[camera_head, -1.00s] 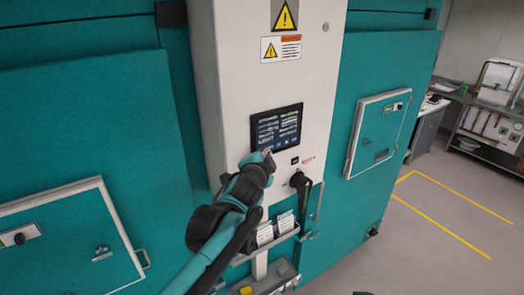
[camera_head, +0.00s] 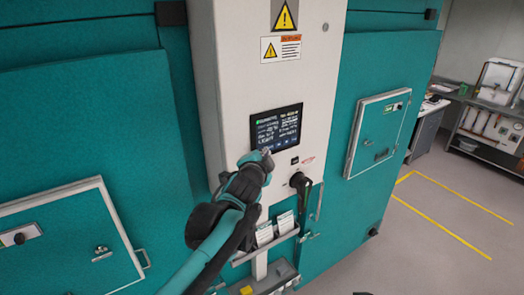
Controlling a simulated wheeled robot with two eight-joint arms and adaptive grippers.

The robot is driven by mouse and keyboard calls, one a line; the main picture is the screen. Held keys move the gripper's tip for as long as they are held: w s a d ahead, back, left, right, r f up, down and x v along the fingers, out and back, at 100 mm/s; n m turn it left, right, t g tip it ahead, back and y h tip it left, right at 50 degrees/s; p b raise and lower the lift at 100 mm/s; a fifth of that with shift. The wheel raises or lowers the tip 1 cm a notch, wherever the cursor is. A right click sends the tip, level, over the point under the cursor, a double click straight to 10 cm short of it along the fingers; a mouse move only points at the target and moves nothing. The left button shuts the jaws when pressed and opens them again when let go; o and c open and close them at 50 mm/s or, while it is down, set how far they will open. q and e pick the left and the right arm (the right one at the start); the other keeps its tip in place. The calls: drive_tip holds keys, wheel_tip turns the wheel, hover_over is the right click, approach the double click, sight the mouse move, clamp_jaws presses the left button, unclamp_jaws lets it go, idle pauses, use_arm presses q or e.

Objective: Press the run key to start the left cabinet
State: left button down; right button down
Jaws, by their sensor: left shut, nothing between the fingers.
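A dark touch panel (camera_head: 277,127) is set in the white control column (camera_head: 235,75) between two teal cabinets. It shows small white text, with a green item at its upper left; the text is too small to read. My left gripper (camera_head: 266,155) is shut and empty, its tip at the panel's lower left edge. I cannot tell whether it touches the screen. The gripper hides part of the panel's lower edge, and no run key can be made out. The left cabinet (camera_head: 95,110) fills the left side.
Below the panel are a black rotary handle (camera_head: 299,181) and a rack with white papers (camera_head: 265,236). The right cabinet (camera_head: 362,215) has a small hatch (camera_head: 376,132). Open floor with yellow lines (camera_head: 440,225) lies at the right, before a bench with equipment.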

use_arm(q)
drive_tip(key=shift+s, duration=0.1)
drive_tip(key=shift+s+d, duration=0.45)
drive_tip(key=shift+s, duration=0.1)
drive_tip(key=s+d, duration=0.1)
drive_tip(key=s, duration=0.1)
drive_tip(key=s+d, duration=0.2)
drive_tip(key=shift+p, duration=0.35)
